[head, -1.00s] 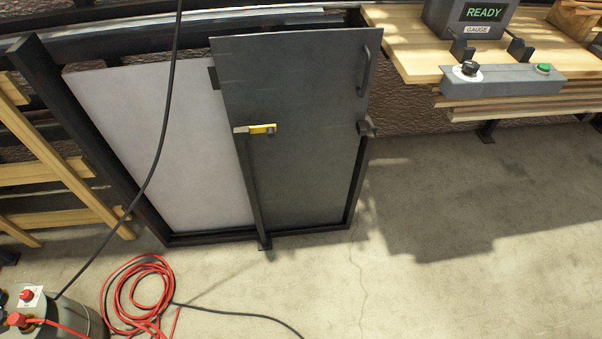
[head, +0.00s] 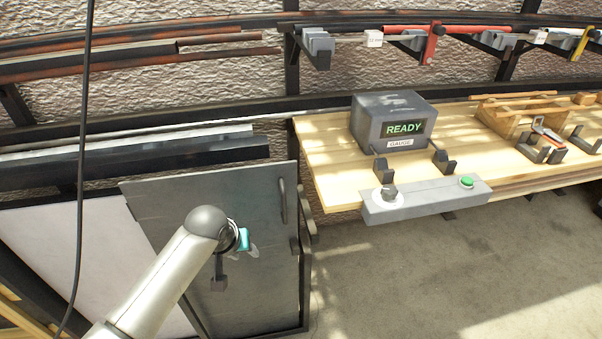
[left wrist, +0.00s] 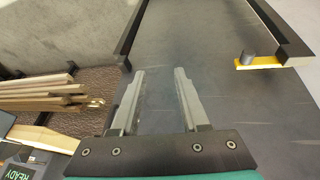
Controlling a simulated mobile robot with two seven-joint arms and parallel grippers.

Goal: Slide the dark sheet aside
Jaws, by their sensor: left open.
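The dark sheet (head: 255,200) stands upright in a black frame, with a bar handle (head: 283,201) near its upper right edge. It also fills the middle of the left wrist view (left wrist: 205,45). A yellow latch piece (left wrist: 258,63) with a dark knob shows there at the right; my arm hides it in the head view. My left gripper (left wrist: 160,72) is open and empty, fingers toward the sheet's face; whether they touch it is unclear. In the head view its wrist is in front of the sheet. The pale sheet (head: 75,235) is partly covered by the dark one. My right gripper is out of view.
A wooden bench (head: 325,160) at the right carries a gauge box (head: 390,120) reading READY and a grey control panel (head: 430,200) with a green button. A black cable (head: 82,150) hangs at the left. The floor (head: 440,270) below the bench is clear.

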